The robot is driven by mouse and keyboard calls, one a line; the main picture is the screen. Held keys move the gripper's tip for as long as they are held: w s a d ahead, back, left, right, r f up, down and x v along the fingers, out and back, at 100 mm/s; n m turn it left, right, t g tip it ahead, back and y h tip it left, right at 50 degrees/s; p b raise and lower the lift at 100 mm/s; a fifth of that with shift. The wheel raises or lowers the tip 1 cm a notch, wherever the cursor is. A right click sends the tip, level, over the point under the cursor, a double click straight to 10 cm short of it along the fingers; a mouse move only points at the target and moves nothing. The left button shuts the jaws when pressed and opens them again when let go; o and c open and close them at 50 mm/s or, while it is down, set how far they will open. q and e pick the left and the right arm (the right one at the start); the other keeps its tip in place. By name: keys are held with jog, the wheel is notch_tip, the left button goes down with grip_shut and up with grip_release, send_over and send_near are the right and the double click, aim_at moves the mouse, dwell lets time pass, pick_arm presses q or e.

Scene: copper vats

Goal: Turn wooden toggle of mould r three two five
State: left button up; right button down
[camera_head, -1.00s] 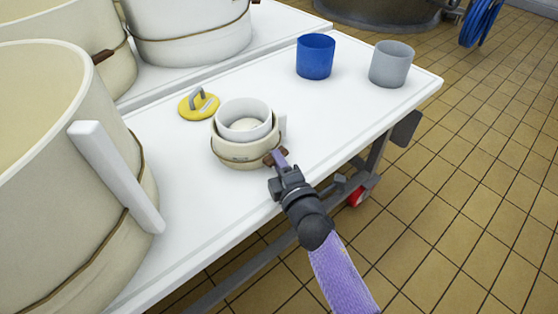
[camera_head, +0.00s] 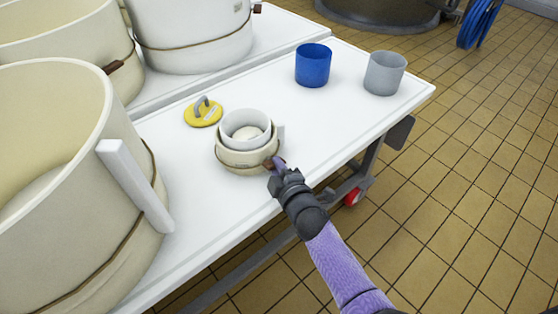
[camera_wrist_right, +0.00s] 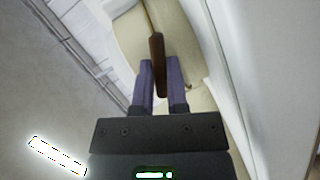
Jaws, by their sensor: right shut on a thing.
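The small cream mould (camera_head: 243,157) with a cord around it stands on the white table, with a white inner cup (camera_head: 245,127) in it. Its brown wooden toggle (camera_head: 268,164) is on the side facing my right gripper (camera_head: 277,163). In the right wrist view the toggle (camera_wrist_right: 157,62) lies between the two purple fingers of my right gripper (camera_wrist_right: 160,85), which is shut on it. The mould's cream wall (camera_wrist_right: 180,35) is behind the toggle there. No label on the mould is readable. My left gripper is not in view.
A yellow lid (camera_head: 203,114) with a grey handle lies behind the mould. A blue cup (camera_head: 313,65) and a grey cup (camera_head: 384,73) stand towards the back right. Large cream moulds (camera_head: 75,200) fill the left. The white table (camera_head: 330,125) is clear right of the mould.

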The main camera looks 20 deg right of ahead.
jog(key=m+p, duration=0.1)
jog(key=m+g+y+p, duration=0.1)
jog(key=p, duration=0.1)
jog(key=shift+d+r+m, duration=0.1)
jog(key=shift+r+m, duration=0.3)
jog(key=shift+w+d+m+g+p, duration=0.1)
jog(key=shift+m+g+p, duration=0.3)
jog(key=shift+m+p, duration=0.35)
jog(key=shift+m+g+y+p, duration=0.3)
jog(key=shift+m+y+p, duration=0.15)
jog(key=shift+m+y, duration=0.15)
jog(key=shift+d+f+m+y, duration=0.1)
jog(key=shift+m+y, duration=0.2)
jog(key=shift+m, duration=0.25)
jog(key=shift+f+m+g+y, duration=0.1)
jog(key=shift+m+g+y, duration=0.4)
jog(key=shift+m, duration=0.6)
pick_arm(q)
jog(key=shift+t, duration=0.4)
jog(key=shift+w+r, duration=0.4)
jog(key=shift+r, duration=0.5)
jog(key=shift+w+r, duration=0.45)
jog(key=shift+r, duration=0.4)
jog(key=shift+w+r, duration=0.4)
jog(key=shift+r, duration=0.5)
pick_arm(e)
jog(key=shift+m+y, duration=0.4)
jog(key=shift+y, duration=0.1)
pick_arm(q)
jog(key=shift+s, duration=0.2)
